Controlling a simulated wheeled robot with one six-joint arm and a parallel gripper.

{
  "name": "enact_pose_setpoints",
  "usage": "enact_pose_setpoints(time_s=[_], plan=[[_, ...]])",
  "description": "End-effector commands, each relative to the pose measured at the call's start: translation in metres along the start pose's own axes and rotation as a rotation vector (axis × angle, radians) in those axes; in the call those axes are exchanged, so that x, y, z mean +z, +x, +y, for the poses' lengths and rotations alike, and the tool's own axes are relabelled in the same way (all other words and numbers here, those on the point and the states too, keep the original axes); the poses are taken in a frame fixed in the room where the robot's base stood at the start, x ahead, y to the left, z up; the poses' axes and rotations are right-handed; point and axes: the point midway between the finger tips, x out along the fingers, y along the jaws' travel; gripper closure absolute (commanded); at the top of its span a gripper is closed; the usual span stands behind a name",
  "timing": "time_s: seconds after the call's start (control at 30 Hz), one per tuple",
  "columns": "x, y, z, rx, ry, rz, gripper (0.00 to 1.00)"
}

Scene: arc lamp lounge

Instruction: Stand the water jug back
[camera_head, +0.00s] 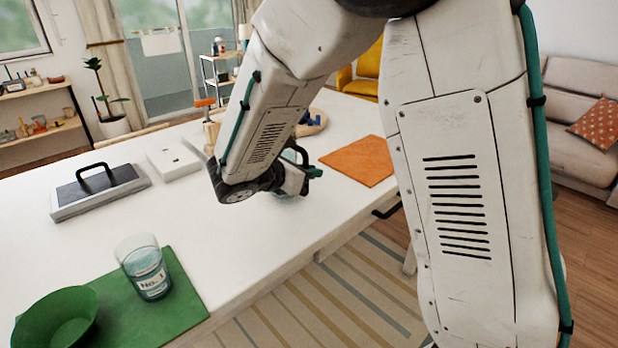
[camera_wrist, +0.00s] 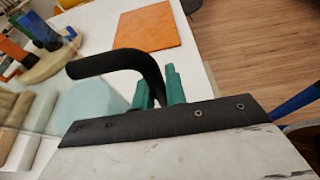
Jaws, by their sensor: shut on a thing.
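My gripper (camera_head: 312,172) is at the table's right side in the head view. In the wrist view its green fingers (camera_wrist: 160,88) are shut on the black curved handle (camera_wrist: 118,62) of the water jug. The jug's clear body with pale blue water (camera_wrist: 95,104) shows left of the fingers there. In the head view the jug (camera_head: 290,155) is mostly hidden behind my gripper, with only bits of it showing. I cannot tell whether its base touches the table or how far it tilts.
An orange mat (camera_head: 360,160) lies bare beyond my gripper. A green mat (camera_head: 185,290) at the front left bears a glass labelled No. 1 (camera_head: 145,265) and a green bowl (camera_head: 58,318). A black-handled grey block (camera_head: 100,190) and a white box (camera_head: 173,163) stand at the left.

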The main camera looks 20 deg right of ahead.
Motion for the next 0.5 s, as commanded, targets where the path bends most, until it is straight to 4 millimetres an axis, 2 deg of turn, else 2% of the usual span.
enact_pose_setpoints(time_s=[0.13,0.5], plan=[[-0.015,0.005,0.001,0.002,0.002,-0.002,1.0],[-0.018,0.006,0.001,0.002,0.004,-0.002,1.0]])
